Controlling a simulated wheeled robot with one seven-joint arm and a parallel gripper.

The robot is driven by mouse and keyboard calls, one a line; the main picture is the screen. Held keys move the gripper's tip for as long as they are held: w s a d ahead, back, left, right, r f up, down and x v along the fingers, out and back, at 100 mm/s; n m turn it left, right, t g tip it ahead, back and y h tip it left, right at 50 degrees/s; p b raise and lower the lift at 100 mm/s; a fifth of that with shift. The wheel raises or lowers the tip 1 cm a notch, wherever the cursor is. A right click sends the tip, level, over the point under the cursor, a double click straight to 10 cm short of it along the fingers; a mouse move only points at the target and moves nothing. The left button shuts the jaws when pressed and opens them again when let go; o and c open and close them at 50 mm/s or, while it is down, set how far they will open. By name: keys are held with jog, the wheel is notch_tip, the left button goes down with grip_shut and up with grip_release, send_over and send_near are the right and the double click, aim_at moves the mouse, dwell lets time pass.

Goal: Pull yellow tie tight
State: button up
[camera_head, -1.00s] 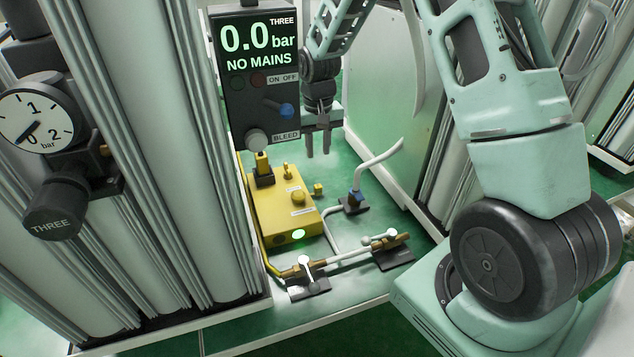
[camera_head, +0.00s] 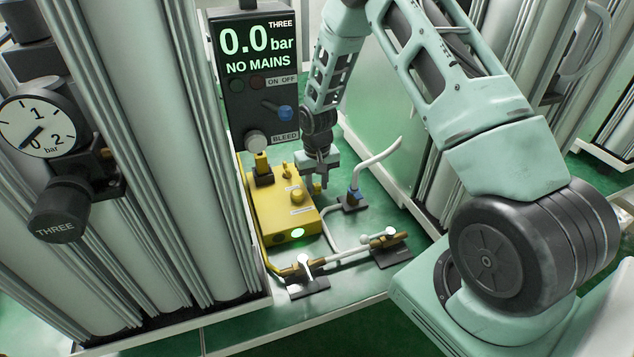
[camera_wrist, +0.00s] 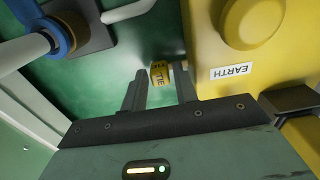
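The yellow tie (camera_wrist: 159,76) shows in the wrist view as a small yellow knob with "TIE" lettered on it, beside the yellow box marked EARTH (camera_wrist: 250,85). My gripper (camera_wrist: 160,69) is open, with one finger on each side of the tie in that picture. I cannot tell whether either finger touches it. In the head view my gripper (camera_head: 316,182) points down at the right side of the yellow box (camera_head: 285,215), and the tie is hidden behind the fingers there.
White pipes with valves (camera_head: 345,255) lie in front of the box. A display panel (camera_head: 258,75) reading 0.0 bar, NO MAINS stands behind it. Tall columns (camera_head: 165,150) are on the left.

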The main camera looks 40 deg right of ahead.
grip_shut()
jog(key=shift+s+d, duration=0.25)
jog(key=shift+d, duration=0.6)
jog(key=shift+s+d, duration=0.25)
jog(key=shift+d, duration=0.55)
grip_release()
jog(key=shift+d, duration=0.1)
notch_tip(320, 180, up, 17)
jog(key=b, duration=0.1)
jog(key=shift+r, duration=0.2)
